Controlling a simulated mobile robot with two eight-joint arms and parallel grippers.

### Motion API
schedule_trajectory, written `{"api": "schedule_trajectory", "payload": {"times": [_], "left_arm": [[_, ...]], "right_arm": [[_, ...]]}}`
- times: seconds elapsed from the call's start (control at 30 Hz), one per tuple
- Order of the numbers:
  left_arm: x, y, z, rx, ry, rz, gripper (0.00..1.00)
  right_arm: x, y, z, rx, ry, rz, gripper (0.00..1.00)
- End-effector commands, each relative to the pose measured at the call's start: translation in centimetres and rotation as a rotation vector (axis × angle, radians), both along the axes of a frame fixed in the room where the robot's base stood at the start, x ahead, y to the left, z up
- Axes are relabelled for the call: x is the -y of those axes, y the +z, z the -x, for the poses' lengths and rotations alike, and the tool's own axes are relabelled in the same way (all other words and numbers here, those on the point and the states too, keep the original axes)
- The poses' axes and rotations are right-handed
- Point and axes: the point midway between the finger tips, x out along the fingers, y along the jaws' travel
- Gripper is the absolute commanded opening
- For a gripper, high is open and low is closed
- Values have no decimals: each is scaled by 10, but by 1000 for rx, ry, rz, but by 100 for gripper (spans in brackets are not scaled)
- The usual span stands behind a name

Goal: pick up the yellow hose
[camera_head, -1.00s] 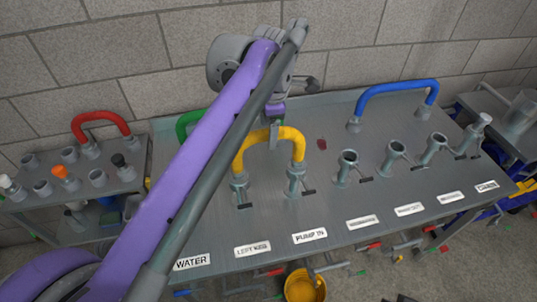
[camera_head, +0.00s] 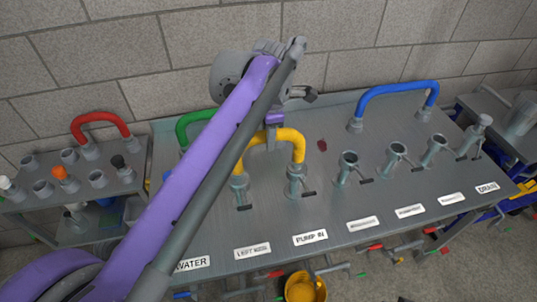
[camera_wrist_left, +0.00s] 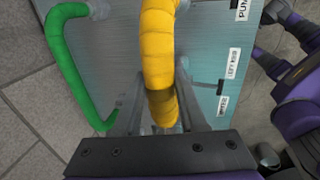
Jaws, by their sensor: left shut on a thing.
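The yellow hose (camera_head: 292,138) is a short arch whose two ends sit at the upright ports behind the LEFT KEG and PUMP IN labels. My left gripper (camera_head: 271,136) reaches down from above onto the top of the arch, left of its middle, and is shut on it. In the left wrist view the yellow hose (camera_wrist_left: 158,50) runs between the two fingers of my left gripper (camera_wrist_left: 163,115). My purple left arm covers part of the panel's left side. My right gripper is not in view.
A green hose (camera_head: 190,125) stands just left, partly behind my arm. A blue hose (camera_head: 398,88) arches at the panel's back right. Open ports (camera_head: 347,160) with small handles stand right of the yellow hose. A red hose (camera_head: 100,122) is on the left side table. A yellow bucket (camera_head: 304,288) is below.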

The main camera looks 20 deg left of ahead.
Motion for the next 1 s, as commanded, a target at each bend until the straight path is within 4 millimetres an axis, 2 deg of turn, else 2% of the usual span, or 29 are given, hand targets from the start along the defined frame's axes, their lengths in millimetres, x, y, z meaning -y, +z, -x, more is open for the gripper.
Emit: {"api": "schedule_trajectory", "payload": {"times": [0.27,0.7,0.83,1.0], "left_arm": [[0,8,0,1,0,-1,0],[0,86,0,0,0,0,0],[0,97,0,0,0,0,0],[0,101,0,0,0,0,0]], "right_arm": [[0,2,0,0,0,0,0],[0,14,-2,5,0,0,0],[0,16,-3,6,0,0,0],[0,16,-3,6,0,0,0]]}}
